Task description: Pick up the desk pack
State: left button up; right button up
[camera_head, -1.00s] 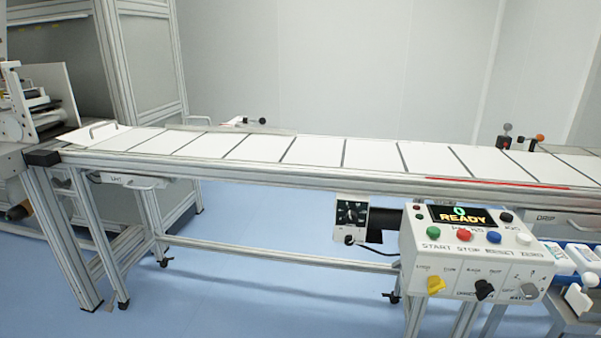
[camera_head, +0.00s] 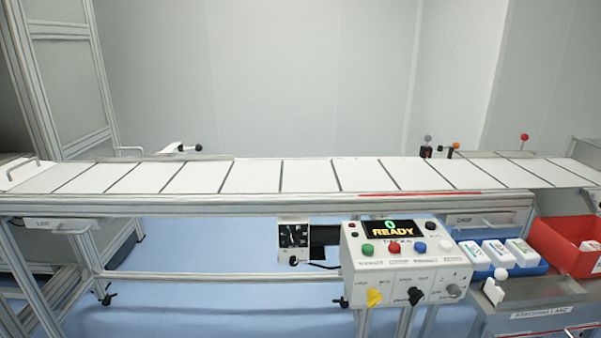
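I cannot tell for certain which thing is the desk pack. Several small white packs stand in a blue tray (camera_head: 535,269) at the lower right: a left one (camera_head: 473,254), a middle one (camera_head: 498,252) and a right one (camera_head: 521,251). Their labels are too small to read. Neither of my grippers shows in the head view, so their state is hidden.
A long conveyor (camera_head: 310,176) with white panels crosses the view. A control box (camera_head: 397,263) reading "READY" hangs at its front. A red bin (camera_head: 566,247) stands right of the blue tray, above a metal bench (camera_head: 535,296). Blue floor (camera_head: 220,262) shows below.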

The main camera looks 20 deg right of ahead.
aim_at(526, 257)
jog(key=z, duration=1.9)
